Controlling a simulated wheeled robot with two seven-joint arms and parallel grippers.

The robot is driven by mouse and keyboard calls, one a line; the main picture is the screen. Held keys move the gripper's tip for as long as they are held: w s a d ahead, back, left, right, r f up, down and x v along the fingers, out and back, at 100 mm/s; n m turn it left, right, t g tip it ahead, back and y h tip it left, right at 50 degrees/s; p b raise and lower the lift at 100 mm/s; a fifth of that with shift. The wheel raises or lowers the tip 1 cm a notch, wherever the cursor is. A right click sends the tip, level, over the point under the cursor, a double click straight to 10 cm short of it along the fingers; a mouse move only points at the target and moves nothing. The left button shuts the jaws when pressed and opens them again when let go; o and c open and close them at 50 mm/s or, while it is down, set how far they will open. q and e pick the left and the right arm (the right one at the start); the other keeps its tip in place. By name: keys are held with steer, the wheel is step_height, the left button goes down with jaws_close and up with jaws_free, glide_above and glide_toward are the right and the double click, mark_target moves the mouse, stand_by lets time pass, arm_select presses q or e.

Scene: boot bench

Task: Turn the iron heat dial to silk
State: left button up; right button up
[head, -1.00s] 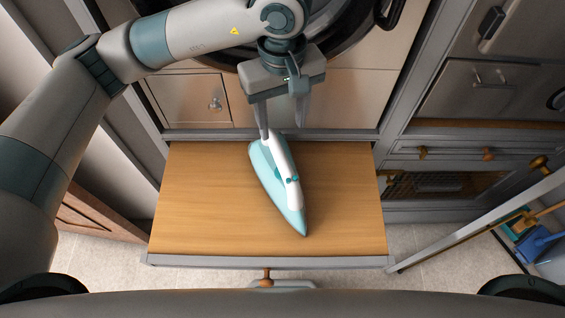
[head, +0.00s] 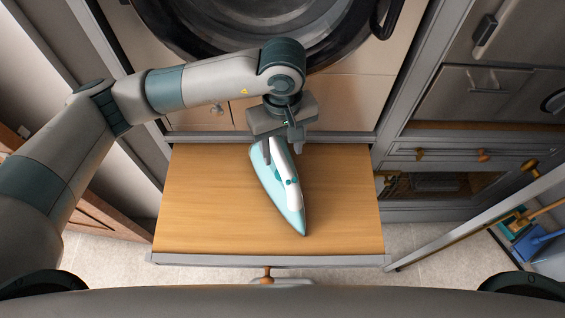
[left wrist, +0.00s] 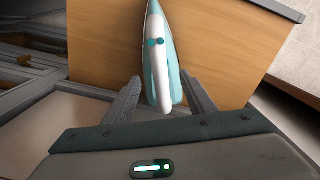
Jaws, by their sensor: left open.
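A teal and white iron (head: 268,180) lies on the wooden top of the bench (head: 200,205), its pointed tip toward me. It also shows in the left wrist view (left wrist: 159,70). A small teal dial (head: 291,181) sits on the iron's white upper body; the wrist view shows it (left wrist: 156,42) near the front of the handle. Its markings are too small to read. My left gripper (head: 282,158) is open over the rear end of the iron. In the wrist view its two fingers (left wrist: 160,88) stand on either side of the white handle's rear, with gaps. My right gripper is not in view.
A large round appliance door (head: 270,30) stands behind the bench. Grey cabinets with knobs (head: 420,154) are at the right, and a rail (head: 470,230) slants in beside the bench. The wooden surface around the iron is clear.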

mark_target(282, 168)
arm_select(q)
step_height(282, 168, down, 9)
steer(key=shift+r+p, duration=0.15)
steer(key=shift+p, duration=0.95)
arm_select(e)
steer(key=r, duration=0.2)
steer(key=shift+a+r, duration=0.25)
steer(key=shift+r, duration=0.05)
arm_select(q)
steer(key=c, duration=1)
steer(key=shift+b, duration=0.5)
steer(key=shift+f+m+b, duration=0.2)
steer(key=shift+m+b, duration=0.3)
steer(key=shift+b, duration=0.4)
steer(key=shift+r+b, duration=0.1)
steer(key=shift+b, duration=0.4)
steer(key=shift+r, duration=0.1)
steer(key=shift+c, duration=0.2)
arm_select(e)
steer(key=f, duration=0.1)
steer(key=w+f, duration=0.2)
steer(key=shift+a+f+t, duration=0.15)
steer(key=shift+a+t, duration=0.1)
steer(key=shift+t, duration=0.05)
